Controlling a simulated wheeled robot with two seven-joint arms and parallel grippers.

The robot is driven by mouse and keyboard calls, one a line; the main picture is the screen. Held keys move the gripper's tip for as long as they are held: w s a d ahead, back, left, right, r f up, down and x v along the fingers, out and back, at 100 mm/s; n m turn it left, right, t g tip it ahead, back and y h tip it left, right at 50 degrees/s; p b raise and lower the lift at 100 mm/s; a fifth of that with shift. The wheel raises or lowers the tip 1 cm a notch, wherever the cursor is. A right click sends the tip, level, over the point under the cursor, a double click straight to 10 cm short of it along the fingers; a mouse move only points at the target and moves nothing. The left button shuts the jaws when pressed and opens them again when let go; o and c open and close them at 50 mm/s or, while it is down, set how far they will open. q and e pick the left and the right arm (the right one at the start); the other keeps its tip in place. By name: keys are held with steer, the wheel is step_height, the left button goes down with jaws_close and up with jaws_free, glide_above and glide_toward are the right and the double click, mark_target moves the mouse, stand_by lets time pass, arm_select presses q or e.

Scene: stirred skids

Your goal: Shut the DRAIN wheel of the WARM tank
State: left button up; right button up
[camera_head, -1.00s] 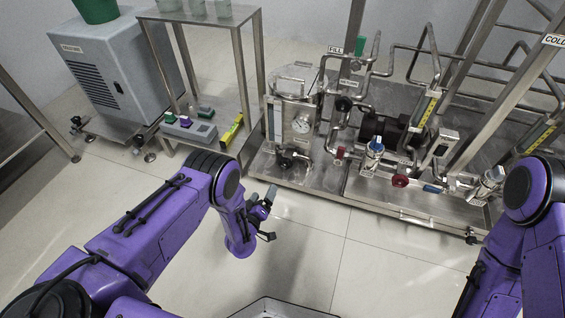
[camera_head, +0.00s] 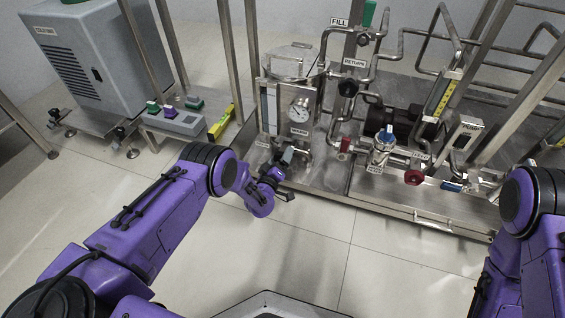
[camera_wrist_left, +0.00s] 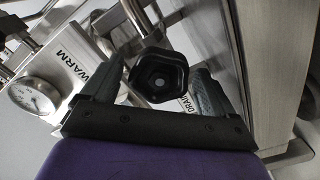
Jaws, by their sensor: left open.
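The WARM tank (camera_head: 290,95) is a steel vessel with a round gauge (camera_head: 299,109), standing on the skid just beyond my left gripper (camera_head: 286,170). In the left wrist view, the black lobed DRAIN wheel (camera_wrist_left: 159,77) lies between the two fingers of my open left gripper (camera_wrist_left: 158,92), which is not closed on it. I cannot tell whether the fingers touch it. The WARM label (camera_wrist_left: 76,67) is left of the wheel and a partly covered DRAIN label (camera_wrist_left: 184,102) is to its right. In the head view my gripper mostly hides the wheel. My right gripper is out of view.
To the right on the skid are a black wheel (camera_head: 348,87) by the RETURN label, a blue-topped valve (camera_head: 385,136) and a red wheel (camera_head: 414,177). A grey cabinet (camera_head: 80,65) stands at the left. The floor (camera_head: 300,235) before the skid is clear.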

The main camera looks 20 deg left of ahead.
arm_select(q)
steer(key=shift+w, duration=0.2)
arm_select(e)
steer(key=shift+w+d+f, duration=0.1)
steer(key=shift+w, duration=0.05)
arm_select(q)
steer(key=c, duration=1.1)
steer(key=shift+o, duration=0.2)
steer(key=shift+d+m, duration=0.1)
steer(key=shift+m, duration=1.3)
steer(key=o, duration=1.1)
steer(key=shift+c, duration=0.2)
steer(key=s+p, duration=0.6)
steer(key=s, duration=0.4)
steer(key=shift+s+a, duration=0.2)
steer(key=shift+s, duration=0.15)
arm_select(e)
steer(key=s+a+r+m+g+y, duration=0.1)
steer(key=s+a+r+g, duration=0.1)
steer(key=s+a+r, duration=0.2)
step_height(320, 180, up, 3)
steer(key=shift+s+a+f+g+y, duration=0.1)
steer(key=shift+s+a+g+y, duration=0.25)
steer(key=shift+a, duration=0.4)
